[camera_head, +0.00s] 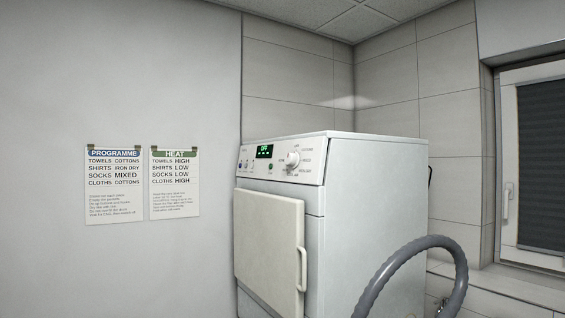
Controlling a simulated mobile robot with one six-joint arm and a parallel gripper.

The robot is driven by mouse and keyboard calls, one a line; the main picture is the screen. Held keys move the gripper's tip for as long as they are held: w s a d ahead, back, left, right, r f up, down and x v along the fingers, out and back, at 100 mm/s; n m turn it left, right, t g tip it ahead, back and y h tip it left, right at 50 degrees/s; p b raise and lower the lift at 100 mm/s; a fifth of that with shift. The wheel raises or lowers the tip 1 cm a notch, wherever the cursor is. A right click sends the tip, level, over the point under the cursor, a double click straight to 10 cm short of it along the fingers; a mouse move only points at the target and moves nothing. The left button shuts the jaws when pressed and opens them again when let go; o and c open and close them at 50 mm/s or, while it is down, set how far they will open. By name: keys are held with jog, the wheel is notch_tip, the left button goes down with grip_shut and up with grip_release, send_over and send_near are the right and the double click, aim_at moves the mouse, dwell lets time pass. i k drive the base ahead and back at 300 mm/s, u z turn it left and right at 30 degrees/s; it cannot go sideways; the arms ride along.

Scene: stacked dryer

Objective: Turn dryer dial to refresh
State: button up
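The white dryer (365,200) stands right of centre, its front turned toward the left. Its control panel (270,160) runs along the top of the front. The round white dial (292,159) sits on the right part of this panel, with small labels around it that are too small to read. A display (264,151) left of the dial glows green and seems to read "OFF". Several small buttons lie at the panel's left. The square dryer door (268,247) is shut. My gripper is not in view.
Two paper charts, PROGRAMME (115,184) and HEAT (175,184), hang on the left wall. A thick grey hose (395,262) arches in front of the dryer's right side. A window (535,165) is at the right. The space before the left wall looks clear.

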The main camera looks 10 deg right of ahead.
aim_at(292, 160)
jog(key=u, duration=0.45)
jog(key=k, duration=1.2)
jog(key=u, duration=0.15)
jog(key=i, duration=1.6)
jog(key=u, duration=0.9)
jog(key=i, duration=0.45)
jog(key=u, duration=0.25)
